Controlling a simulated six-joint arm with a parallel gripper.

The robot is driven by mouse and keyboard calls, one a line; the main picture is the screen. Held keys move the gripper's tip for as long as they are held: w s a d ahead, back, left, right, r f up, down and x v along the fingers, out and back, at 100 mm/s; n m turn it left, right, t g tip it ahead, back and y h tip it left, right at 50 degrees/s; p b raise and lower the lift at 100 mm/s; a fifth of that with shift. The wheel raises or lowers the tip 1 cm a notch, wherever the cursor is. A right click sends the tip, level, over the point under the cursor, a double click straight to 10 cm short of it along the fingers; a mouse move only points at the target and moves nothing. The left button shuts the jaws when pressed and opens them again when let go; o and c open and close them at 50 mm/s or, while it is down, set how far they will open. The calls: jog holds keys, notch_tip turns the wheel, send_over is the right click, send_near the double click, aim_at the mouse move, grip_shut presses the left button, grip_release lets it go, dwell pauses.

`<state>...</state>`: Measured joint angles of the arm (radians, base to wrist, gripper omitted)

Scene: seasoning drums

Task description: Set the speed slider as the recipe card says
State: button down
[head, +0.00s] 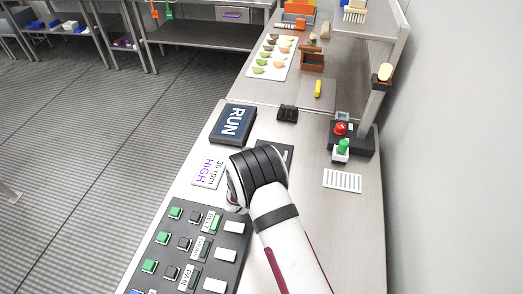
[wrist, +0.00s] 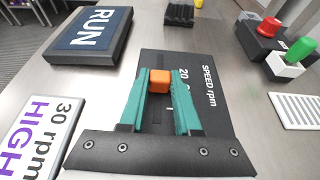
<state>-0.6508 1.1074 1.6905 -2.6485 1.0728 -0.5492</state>
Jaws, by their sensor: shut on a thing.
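The speed panel (wrist: 205,125) is a dark plate marked "SPEED rpm" in the wrist view. Its orange slider knob (wrist: 159,81) stands between the teal fingers of my gripper (wrist: 160,73), which is shut on it. A "20" shows just right of the knob; the fingers and gripper body hide much of the scale. The recipe card (wrist: 42,130) is white and reads "30 rpm" and "HIGH"; it also lies left of my wrist in the head view (head: 208,171). There my arm hides the gripper, the knob and most of the panel.
A dark blue RUN sign (head: 233,124) lies beyond the card. A stand with a red button (head: 340,128) and a green button (head: 343,146) is at the right, near a white striped card (head: 342,181). A switch panel (head: 190,250) with green and black buttons lies nearest, at the lower left.

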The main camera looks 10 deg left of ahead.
jog(key=c, duration=0.6)
grip_release()
jog(key=v, duration=1.6)
jog(key=shift+w+r, duration=0.1)
